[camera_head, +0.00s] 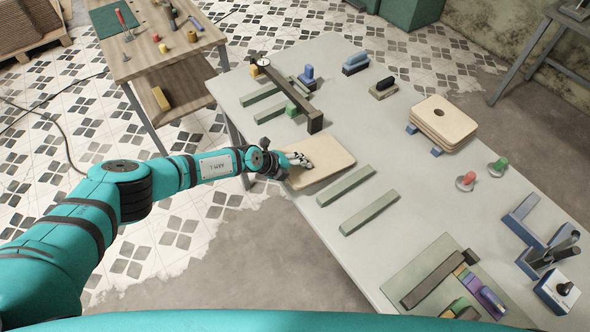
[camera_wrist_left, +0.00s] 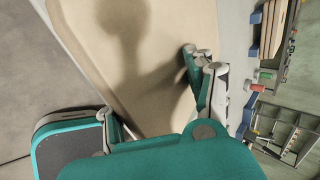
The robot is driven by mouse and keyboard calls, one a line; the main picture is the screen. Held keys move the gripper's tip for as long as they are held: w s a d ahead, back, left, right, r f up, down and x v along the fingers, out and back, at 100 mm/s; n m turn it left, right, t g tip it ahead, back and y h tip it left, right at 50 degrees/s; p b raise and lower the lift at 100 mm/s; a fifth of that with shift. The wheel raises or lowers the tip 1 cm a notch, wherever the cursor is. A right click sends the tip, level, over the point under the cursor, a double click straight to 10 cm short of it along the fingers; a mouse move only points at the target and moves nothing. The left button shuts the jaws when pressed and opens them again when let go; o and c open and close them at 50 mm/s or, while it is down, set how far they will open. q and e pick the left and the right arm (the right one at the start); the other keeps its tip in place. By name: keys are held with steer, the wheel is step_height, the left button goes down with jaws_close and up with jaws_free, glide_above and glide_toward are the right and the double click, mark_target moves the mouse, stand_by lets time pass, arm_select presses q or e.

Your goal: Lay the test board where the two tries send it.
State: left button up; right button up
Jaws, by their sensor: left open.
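A pale tan board with rounded corners (camera_head: 330,166), which I take to be the test board, lies by the near left edge of the grey table. It fills much of the left wrist view (camera_wrist_left: 85,35). My left gripper (camera_head: 302,160) is open at the board's left part. In the left wrist view its fingers (camera_wrist_left: 152,88) are spread, one over the board and one near its edge; I cannot tell whether they touch it. A stack of similar boards (camera_head: 443,120), the top one with a round hole, rests on blue blocks (camera_head: 411,129) at the right. My right gripper is not in view.
Two green strips (camera_head: 369,213) lie in front of the board, and two more (camera_head: 262,92) lie behind it near a long dark bar (camera_head: 290,92). Red (camera_head: 466,180) and green (camera_head: 500,165) knobs stand right. A green mat (camera_head: 410,272) holds coloured pieces. The table's middle is clear.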

arm_select(q)
steer(key=shift+w+d, duration=0.15)
steer(key=shift+d, duration=0.05)
steer(key=shift+f+g+y, duration=0.1)
steer(key=shift+g+y, duration=0.2)
steer(key=shift+y, duration=0.2)
steer(key=shift+v, duration=2.5)
stand_by(3.0)
steer(key=shift+a+r, duration=0.25)
steer(key=shift+r, duration=0.15)
steer(key=shift+v, duration=2.25)
steer(key=shift+f, duration=0.1)
steer(key=o, duration=0.6)
steer(key=shift+c, duration=0.2)
